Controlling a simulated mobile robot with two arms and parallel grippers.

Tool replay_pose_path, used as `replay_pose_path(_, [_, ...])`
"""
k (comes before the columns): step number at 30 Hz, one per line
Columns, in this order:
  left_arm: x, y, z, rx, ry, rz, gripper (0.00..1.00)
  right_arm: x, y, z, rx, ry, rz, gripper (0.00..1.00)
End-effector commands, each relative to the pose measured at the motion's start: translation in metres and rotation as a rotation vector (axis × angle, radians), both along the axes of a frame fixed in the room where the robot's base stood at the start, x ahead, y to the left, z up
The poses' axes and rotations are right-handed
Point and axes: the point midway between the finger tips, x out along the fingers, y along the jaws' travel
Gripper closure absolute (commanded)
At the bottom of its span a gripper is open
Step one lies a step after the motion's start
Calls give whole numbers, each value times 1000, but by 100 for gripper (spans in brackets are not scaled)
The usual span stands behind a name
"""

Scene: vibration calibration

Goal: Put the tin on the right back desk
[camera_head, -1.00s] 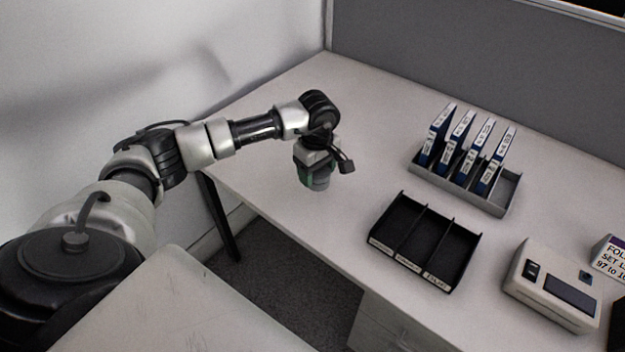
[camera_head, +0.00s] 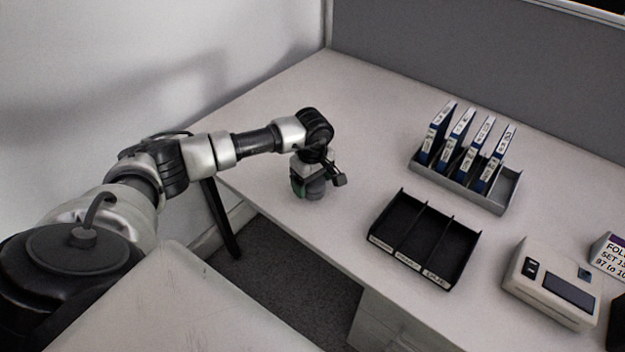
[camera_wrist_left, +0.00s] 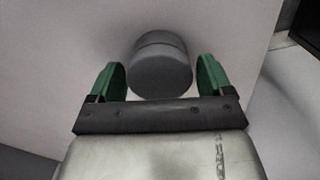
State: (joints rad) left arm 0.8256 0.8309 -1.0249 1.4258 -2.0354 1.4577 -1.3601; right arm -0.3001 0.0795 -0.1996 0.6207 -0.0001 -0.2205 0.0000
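The tin (camera_wrist_left: 160,70) is a grey, round, lidded cylinder on the pale desk in the left wrist view. My left gripper (camera_wrist_left: 160,65) has its two green fingers spread, one on each side of the tin, with thin gaps showing. In the head view my left gripper (camera_head: 309,190) points down, low over the left part of the desk (camera_head: 330,100). The arm and gripper hide most of the tin there. I cannot tell how far down the fingers reach along it. My right gripper is out of view.
A black three-slot tray (camera_head: 423,240) lies right of the gripper. Behind it a grey rack (camera_head: 495,203) holds several blue binders. A beige device (camera_head: 553,285) and a labelled sign (camera_head: 610,256) stand at the right. A grey partition (camera_head: 450,50) borders the back. The desk's back-left area is clear.

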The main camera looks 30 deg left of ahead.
Motion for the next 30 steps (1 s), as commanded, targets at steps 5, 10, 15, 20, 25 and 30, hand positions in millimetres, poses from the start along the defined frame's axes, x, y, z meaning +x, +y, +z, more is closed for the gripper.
replay_pose_path(5, [0,0,0,0,0,0,12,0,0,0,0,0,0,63])
replay_pose_path(10, [0,0,3,0,0,0,12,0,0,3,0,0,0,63])
replay_pose_path(15, [1,0,20,-1,-4,0,12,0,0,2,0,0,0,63])
replay_pose_path(20, [1,0,55,0,-6,-1,12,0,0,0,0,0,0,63])
replay_pose_path(25, [1,0,91,0,-5,0,12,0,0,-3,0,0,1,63])
replay_pose_path(30, [0,0,114,0,-2,0,12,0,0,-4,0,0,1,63])
